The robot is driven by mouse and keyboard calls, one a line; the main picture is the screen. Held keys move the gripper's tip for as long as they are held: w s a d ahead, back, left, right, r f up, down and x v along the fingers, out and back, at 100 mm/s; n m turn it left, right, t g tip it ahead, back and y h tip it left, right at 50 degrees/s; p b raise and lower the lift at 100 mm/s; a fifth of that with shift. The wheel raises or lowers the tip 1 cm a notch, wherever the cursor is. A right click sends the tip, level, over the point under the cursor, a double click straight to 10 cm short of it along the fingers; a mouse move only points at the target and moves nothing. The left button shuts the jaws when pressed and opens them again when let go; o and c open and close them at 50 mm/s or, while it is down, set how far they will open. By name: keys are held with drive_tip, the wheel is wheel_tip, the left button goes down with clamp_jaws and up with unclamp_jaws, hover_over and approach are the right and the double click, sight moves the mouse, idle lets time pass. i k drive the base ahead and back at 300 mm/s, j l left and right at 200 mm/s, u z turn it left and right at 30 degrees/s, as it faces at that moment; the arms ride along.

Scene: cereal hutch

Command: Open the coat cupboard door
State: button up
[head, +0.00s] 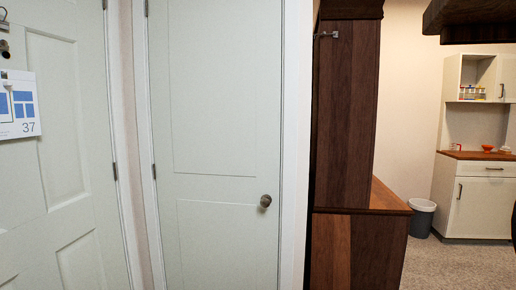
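A pale grey-green panelled door (222,120) stands shut in a white frame in the middle of the head view; I take it to be the coat cupboard door. Its round metal knob (265,201) is on the right side, below mid-height of the picture. Hinges (154,172) show along its left edge. The bottom of the door is cut off by the picture. My gripper is not in view.
Another pale door (65,180) with a calendar (18,105) is at the left. A dark wooden unit (346,110) with a hook stands right of the frame. Farther right are a grey bin (421,218), a white hutch (478,195) and open floor (440,265).

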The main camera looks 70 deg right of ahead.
sight(215, 70)
drive_tip(key=z, duration=1.2)
drive_tip(key=i+j+z, duration=0.2)
drive_tip(key=i+j, duration=0.75)
